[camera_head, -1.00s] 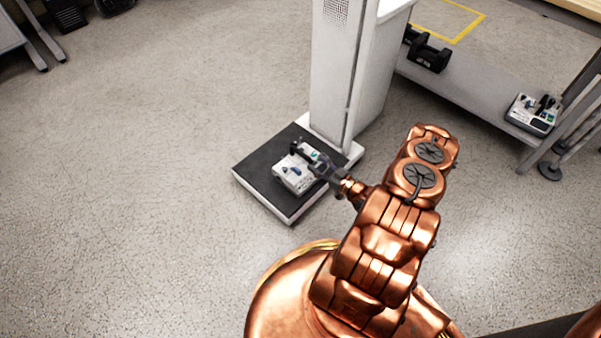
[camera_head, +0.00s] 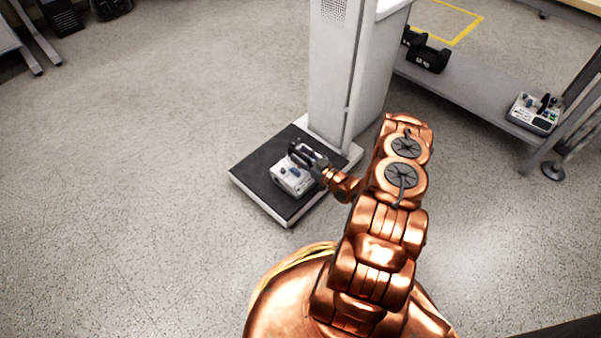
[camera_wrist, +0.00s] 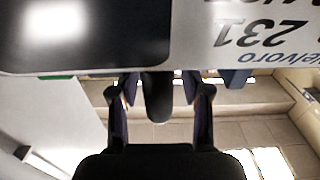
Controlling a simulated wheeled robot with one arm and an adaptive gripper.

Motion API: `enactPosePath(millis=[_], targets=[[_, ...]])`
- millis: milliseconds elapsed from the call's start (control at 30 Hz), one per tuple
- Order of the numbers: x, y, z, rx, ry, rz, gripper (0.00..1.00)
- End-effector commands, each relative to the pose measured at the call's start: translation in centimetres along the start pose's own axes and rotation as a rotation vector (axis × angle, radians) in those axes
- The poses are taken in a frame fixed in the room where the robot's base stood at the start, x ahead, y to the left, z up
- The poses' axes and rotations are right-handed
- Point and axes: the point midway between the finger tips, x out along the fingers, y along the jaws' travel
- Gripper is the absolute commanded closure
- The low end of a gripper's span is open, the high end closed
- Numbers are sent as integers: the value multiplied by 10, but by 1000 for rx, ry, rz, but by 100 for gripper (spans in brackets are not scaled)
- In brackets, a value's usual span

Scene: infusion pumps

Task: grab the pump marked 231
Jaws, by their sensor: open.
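The pump marked 231 (camera_head: 290,181) is a white box with a dark and blue knob on its front. It sits on the black platform (camera_head: 256,178). In the wrist view its face (camera_wrist: 215,45) fills the top, with "231" upside down and a dark screen at left. My gripper (camera_head: 303,153) is at the pump's upper back side. In the wrist view the gripper (camera_wrist: 158,84) has its two fingers apart. A dark rounded part shows between them, and I cannot tell whether they touch it. The fingertips are partly hidden by the pump.
A white column (camera_head: 345,75) rises right behind the platform. Another pump (camera_head: 535,113) stands on the grey low shelf (camera_head: 470,96) at right, with black dumbbells (camera_head: 428,58) farther back.

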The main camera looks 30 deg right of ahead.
Motion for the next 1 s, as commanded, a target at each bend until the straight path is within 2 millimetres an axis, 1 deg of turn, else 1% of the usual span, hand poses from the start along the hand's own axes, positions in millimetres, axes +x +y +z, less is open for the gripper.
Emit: enactPosePath(millis=[100,133,567,1000], targets=[[0,0,0,0,0,0,53],[0,0,0,0,0,0,55],[0,0,0,0,0,0,99],[0,0,0,0,0,0,100]])
